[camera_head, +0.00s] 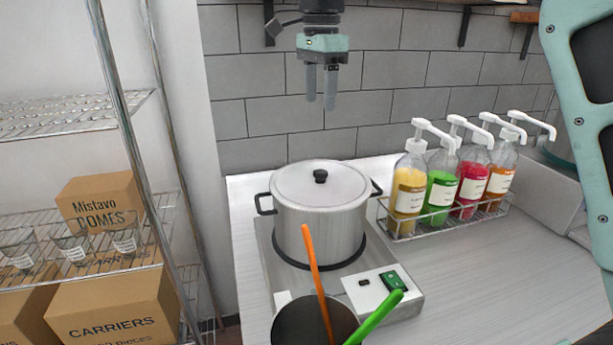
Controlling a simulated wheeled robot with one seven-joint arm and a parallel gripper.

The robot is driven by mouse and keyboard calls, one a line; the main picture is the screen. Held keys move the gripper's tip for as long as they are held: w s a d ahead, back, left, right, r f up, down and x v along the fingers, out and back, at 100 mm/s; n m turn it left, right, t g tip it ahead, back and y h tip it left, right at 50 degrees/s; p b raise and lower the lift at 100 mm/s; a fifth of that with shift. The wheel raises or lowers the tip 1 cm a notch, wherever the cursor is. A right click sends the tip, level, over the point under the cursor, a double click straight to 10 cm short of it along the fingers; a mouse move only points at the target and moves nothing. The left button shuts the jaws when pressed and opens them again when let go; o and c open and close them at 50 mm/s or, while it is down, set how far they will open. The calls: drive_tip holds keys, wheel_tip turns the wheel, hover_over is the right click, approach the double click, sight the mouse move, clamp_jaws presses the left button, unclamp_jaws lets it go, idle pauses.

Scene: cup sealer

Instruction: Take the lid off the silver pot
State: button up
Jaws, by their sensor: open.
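The silver pot (314,229) stands on a hot plate on the white counter. Its round silver lid (292,184) lies on top, with a black knob (320,176) at the centre. Two black side handles stick out at the pot's left and right. My gripper (321,105) hangs above the pot with its two grey fingers pointing down. It is open and empty, apart from the knob, with clear space between them.
A dark container (314,325) with an orange utensil (317,270) and a green utensil (376,316) stands in front of the pot. A wire rack (447,222) of pump bottles stands to the right. Metal shelving (150,165) with boxes and glasses is at left.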

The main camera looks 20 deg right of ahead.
drive_tip(key=p, duration=0.2)
hover_over(320, 172)
drive_tip(key=f, duration=1)
drive_tip(key=shift+w+f, duration=0.2)
drive_tip(key=shift+w, duration=0.15)
drive_tip(key=f+p, duration=0.2)
drive_tip(key=f, duration=0.1)
drive_tip(key=f+p, duration=0.1)
drive_tip(key=shift+s+d+f, duration=0.1)
drive_tip(key=shift+s+f, duration=0.15)
drive_tip(key=shift+s, duration=0.05)
drive_tip(key=shift+f, duration=0.55)
drive_tip(key=c, duration=1.2)
